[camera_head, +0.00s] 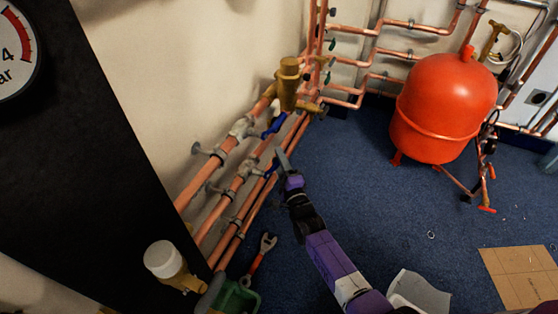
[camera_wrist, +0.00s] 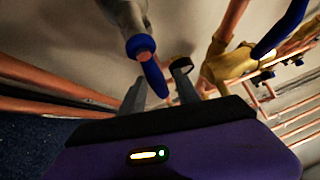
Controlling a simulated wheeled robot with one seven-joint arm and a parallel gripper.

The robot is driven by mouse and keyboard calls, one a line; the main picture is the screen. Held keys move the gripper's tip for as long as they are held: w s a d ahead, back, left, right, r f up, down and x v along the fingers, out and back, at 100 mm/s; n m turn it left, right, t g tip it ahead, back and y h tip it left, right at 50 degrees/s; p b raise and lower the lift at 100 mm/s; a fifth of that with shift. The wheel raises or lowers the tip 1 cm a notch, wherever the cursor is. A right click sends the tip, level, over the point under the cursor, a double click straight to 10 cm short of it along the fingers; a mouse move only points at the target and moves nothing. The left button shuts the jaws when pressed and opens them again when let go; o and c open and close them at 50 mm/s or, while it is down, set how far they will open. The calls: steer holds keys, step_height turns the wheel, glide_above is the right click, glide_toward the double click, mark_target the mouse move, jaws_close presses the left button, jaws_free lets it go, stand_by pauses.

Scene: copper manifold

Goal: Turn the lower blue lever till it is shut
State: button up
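The lower blue lever (camera_head: 271,168) is on a valve on the copper pipes low along the wall. In the wrist view it (camera_wrist: 152,72) points down from a grey valve body (camera_wrist: 127,14), and its free end shows between my fingers. My gripper (camera_head: 283,163) is at this lever in the head view. In the wrist view my gripper (camera_wrist: 160,85) has its two grey fingers apart, with a gap beside the lever; I cannot tell whether either touches it. The upper blue lever (camera_head: 274,125) is on the pipe above, also at upper right in the wrist view (camera_wrist: 282,28).
A brass fitting (camera_head: 289,84) stands above the pipes. A dark panel (camera_head: 75,170) with a gauge fills the left. A wrench (camera_head: 262,252) and green box (camera_head: 236,298) are near the pipes. A red tank (camera_head: 445,105) stands behind on open blue floor.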

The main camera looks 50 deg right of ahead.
jaws_close()
stand_by(1.3)
